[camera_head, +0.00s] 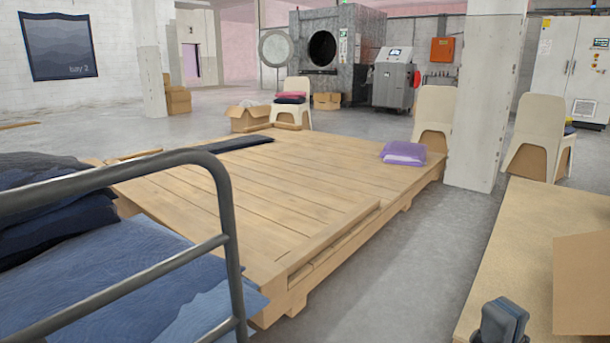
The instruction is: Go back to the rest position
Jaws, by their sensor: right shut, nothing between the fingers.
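My right gripper (499,322) shows at the bottom right edge of the head view, over the near end of a light wooden table. It is shut, and nothing shows in its fingers. Most of it and its arm are cut off by the picture edge. My left gripper is not in view.
The light wooden table (525,240) and a cardboard box (583,285) are at the right. A metal rail (225,200) and folded blue cloths (100,285) are at the left. A low wooden platform (270,190) fills the middle, with a purple bundle (404,154). A white pillar (480,110) stands behind.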

